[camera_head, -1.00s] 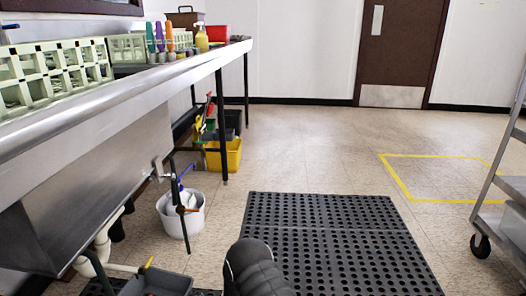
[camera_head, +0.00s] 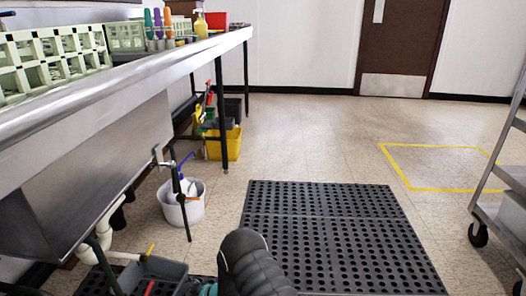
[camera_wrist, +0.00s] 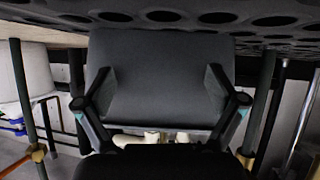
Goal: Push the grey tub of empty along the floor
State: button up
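The grey tub (camera_head: 172,269) is on the floor under the sink counter, at the bottom left of the head view, cut off by the frame edge. Some items, one yellow and one red, show at it. In the wrist view a dark grey wall, which looks like the tub's side (camera_wrist: 160,70), fills the middle. My gripper (camera_wrist: 160,88) is open, its two fingers spread in front of that wall. Whether they touch it I cannot tell. In the head view my dark arm is right of the tub and only a teal bit of the gripper shows.
A yellow taped rectangle (camera_head: 450,189) marks bare floor at the right. A black perforated mat (camera_head: 330,225) lies in the middle. A white bucket (camera_head: 180,207) and yellow bin (camera_head: 233,145) stand by the counter legs. A wheeled metal cart (camera_head: 490,215) is at the right edge.

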jog(key=shift+s+d+r+p, duration=0.15)
jog(key=shift+d+r+p, duration=0.1)
jog(key=shift+d, duration=2)
jog(key=shift+s+d+r+p, duration=0.2)
jog(key=shift+d+p, duration=0.1)
jog(key=shift+d, duration=2)
jog(key=shift+s+d+r+p, duration=0.15)
jog(key=shift+d+p, duration=0.1)
jog(key=shift+d, duration=2)
jog(key=shift+d+r, duration=0.1)
jog(key=shift+p+v, duration=1)
jog(key=shift+v, duration=1.9)
